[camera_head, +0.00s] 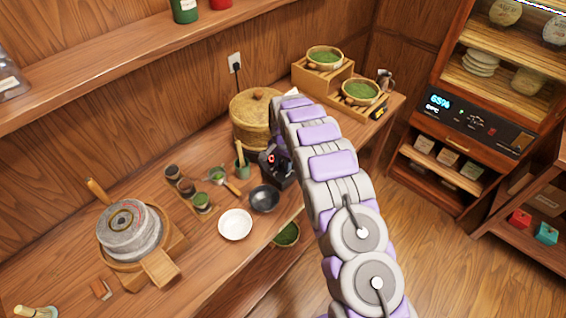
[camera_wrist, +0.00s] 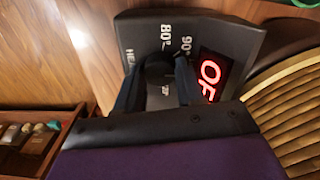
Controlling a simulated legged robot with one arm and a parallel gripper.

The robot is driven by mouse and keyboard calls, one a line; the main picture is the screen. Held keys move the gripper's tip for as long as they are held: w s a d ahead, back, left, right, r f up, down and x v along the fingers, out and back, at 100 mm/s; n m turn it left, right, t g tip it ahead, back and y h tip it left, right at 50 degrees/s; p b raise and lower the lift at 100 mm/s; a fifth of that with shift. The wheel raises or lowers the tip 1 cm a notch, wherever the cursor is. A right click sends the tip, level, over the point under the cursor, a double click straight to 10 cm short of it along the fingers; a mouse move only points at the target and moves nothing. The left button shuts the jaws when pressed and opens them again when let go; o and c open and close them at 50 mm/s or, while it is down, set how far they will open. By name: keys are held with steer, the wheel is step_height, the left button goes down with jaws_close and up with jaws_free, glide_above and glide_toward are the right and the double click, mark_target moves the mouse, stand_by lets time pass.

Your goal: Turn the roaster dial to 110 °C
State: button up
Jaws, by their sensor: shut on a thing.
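The roaster (camera_wrist: 225,35) is a dark box in the wrist view, with white labels "80°", "90°" and a partly cut "HE" on its face. Its display (camera_wrist: 210,75) glows red and reads "OF", with the rest hidden. The black dial (camera_wrist: 159,70) sits below the "80°" label. My gripper (camera_wrist: 158,82) is shut on the dial, with one dark finger on each side of it. The pointer mark on the dial cannot be made out. In the head view the roaster (camera_head: 268,168) is a small dark box on the bench, partly hidden by my arm, and my gripper is hard to make out there.
A lidded woven basket (camera_head: 257,118) stands right behind the roaster. A black bowl (camera_head: 264,199), a white dish (camera_head: 235,224) and a stone mill (camera_head: 130,228) stand to the left on the bench. Trays of green tea (camera_head: 361,91) are at the back right.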

mark_target(282, 165)
steer(key=m, duration=0.4)
steer(key=shift+a+r+p, duration=0.1)
steer(key=shift+p, duration=0.25)
steer(key=shift+m, duration=1.7)
steer(key=o, duration=1)
steer(key=shift+o, duration=0.2)
step_height(282, 165, up, 17)
steer(key=p, duration=0.1)
